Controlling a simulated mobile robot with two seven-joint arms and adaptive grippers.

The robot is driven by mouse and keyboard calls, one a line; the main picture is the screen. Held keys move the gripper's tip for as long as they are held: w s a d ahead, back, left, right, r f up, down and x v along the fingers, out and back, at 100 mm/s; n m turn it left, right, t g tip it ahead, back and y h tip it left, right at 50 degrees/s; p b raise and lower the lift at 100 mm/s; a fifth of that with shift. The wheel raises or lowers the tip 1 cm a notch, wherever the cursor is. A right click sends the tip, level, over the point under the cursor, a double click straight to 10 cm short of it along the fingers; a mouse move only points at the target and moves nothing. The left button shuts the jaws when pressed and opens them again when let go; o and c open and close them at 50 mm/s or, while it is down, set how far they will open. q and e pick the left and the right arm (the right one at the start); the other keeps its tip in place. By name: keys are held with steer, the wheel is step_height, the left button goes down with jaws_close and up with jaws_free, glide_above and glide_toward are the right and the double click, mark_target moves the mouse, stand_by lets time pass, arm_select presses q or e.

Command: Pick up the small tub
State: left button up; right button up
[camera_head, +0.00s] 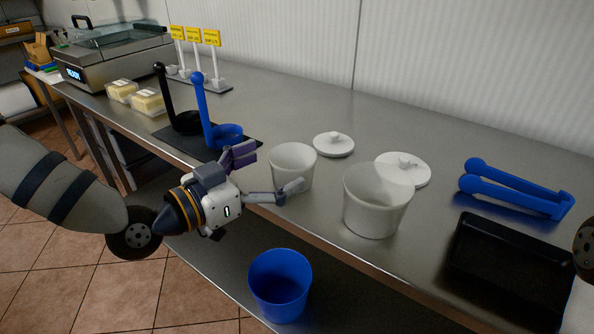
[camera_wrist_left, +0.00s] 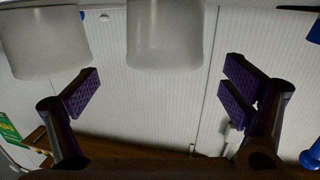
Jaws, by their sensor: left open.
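The small tub (camera_head: 293,162), white and open-topped, stands upright on the steel counter near its front edge. My left gripper (camera_head: 264,174) is open and empty at its near left side. One finger is to the left of the tub; the other crosses in front of its lower part. I cannot tell whether it touches. In the left wrist view, which looks upside down, the small tub (camera_wrist_left: 165,35) shows between and beyond the spread fingers (camera_wrist_left: 162,95). A larger white tub (camera_head: 372,208) stands to its right and shows at upper left in the wrist view (camera_wrist_left: 43,40).
Two white lids (camera_head: 334,149) (camera_head: 414,178) lie behind the tubs. Blue tongs (camera_head: 515,195) and a black tray (camera_head: 510,262) are at right. Black and blue ladles (camera_head: 203,107) rest on a dark mat at left. A blue bin (camera_head: 280,287) sits below the counter edge.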

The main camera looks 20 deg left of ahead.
mark_target(308, 151)
arm_select(q)
steer(key=x, duration=0.3)
steer(key=f+b+x, duration=0.1)
steer(key=x, duration=0.1)
steer(key=shift+w+a, duration=0.2)
steer(key=shift+w, duration=0.05)
steer(key=shift+w+d+r, duration=0.1)
steer(key=shift+c, duration=0.5)
steer(key=c, duration=0.7)
steer(key=shift+c, duration=0.2)
